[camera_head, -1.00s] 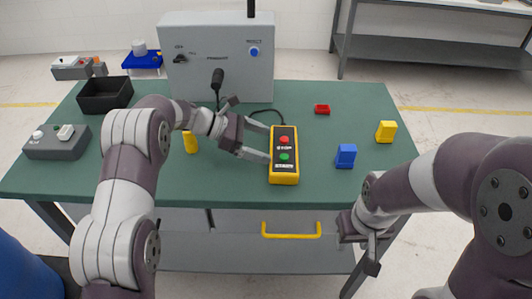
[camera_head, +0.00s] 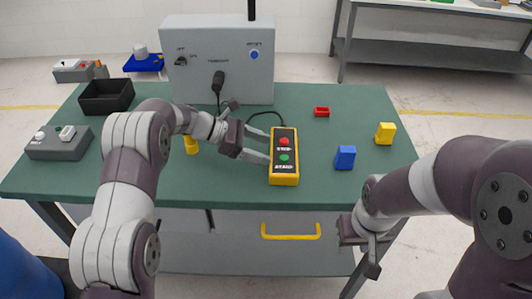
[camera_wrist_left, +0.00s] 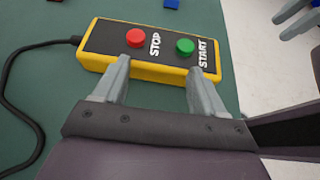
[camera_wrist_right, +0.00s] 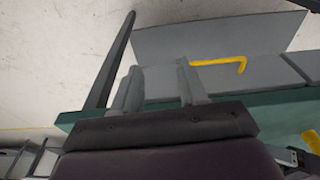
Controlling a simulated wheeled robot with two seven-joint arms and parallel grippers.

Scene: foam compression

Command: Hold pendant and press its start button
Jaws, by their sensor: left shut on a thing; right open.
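The yellow pendant (camera_head: 297,165) lies on the green table with its black face up. It has a red STOP button (camera_head: 284,141) and a green START button (camera_head: 284,157). The left wrist view shows the pendant's yellow edge (camera_wrist_left: 160,72), with red (camera_wrist_left: 136,38) and green (camera_wrist_left: 185,46) buttons clear. My left gripper (camera_head: 265,145) is shut on the pendant from its left side, its fingertips (camera_wrist_left: 166,68) spaced along the long edge; the exact contact is partly hidden. My right gripper (camera_head: 366,252) is open and empty, low beyond the table's front right edge; its fingers (camera_wrist_right: 160,80) show in the right wrist view.
A grey control box (camera_head: 218,60) stands at the back, with a black cable (camera_head: 262,113) to the pendant. A black bin (camera_head: 105,97) and grey switch box (camera_head: 58,146) sit left.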

